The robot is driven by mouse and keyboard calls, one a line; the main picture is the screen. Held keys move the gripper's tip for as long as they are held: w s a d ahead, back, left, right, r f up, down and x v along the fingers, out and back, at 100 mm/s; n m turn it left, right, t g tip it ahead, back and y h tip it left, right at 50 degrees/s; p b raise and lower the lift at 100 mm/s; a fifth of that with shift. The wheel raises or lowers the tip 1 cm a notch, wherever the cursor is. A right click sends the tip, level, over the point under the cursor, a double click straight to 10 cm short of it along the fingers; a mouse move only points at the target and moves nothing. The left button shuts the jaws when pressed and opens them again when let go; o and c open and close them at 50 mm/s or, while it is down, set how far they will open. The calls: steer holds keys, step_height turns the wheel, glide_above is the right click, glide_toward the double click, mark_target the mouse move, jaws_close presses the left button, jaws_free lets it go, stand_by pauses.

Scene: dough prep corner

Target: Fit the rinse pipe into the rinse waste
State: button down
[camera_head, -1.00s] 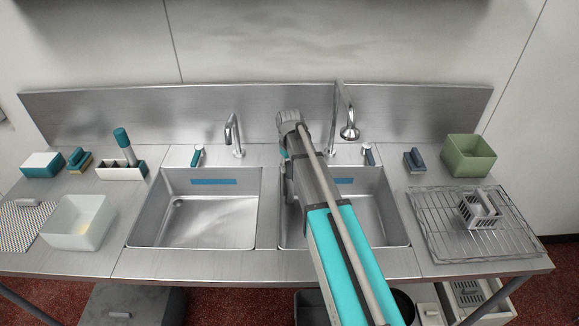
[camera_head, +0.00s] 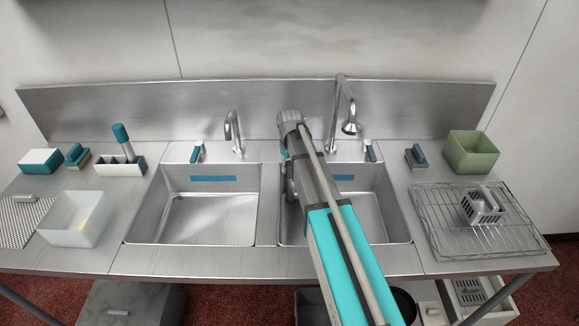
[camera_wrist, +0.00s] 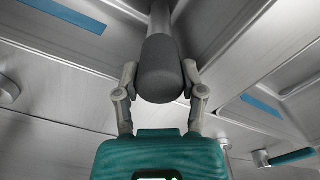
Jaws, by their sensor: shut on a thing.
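In the wrist view my gripper (camera_wrist: 160,68) is shut on the dark grey sleeve of a metal pipe, the rinse pipe (camera_wrist: 161,20). One finger presses on each side of the sleeve. The bare metal pipe runs away from the sleeve and out at the top edge, so its far end is hidden. In the head view my arm reaches over the right basin (camera_head: 375,215), near its left wall and the divider. The arm hides the gripper and pipe there. I cannot make out the rinse waste; my arm covers much of the right basin.
A tall tap (camera_head: 348,128) rises behind the right basin, close to my arm, with a lever (camera_head: 370,152) beside it. The left basin (camera_head: 210,220) is empty, with its own tap (camera_head: 233,130). A wire rack (camera_head: 440,225) and green tub (camera_head: 470,152) stand right; a pale tub (camera_head: 75,218) stands left.

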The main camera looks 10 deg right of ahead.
steer(key=shift+f+b, duration=0.8)
steer(key=shift+f, duration=0.05)
steer(key=shift+c, duration=0.6)
jaws_free()
steer(key=shift+a, duration=0.1)
steer(key=shift+r, duration=0.1)
steer(key=shift+r+p, duration=4)
steer(key=shift+p, duration=0.1)
steer(key=shift+s, duration=0.1)
steer(key=s+m, duration=0.4)
steer(key=s, duration=1.8)
steer(key=shift+a, duration=0.3)
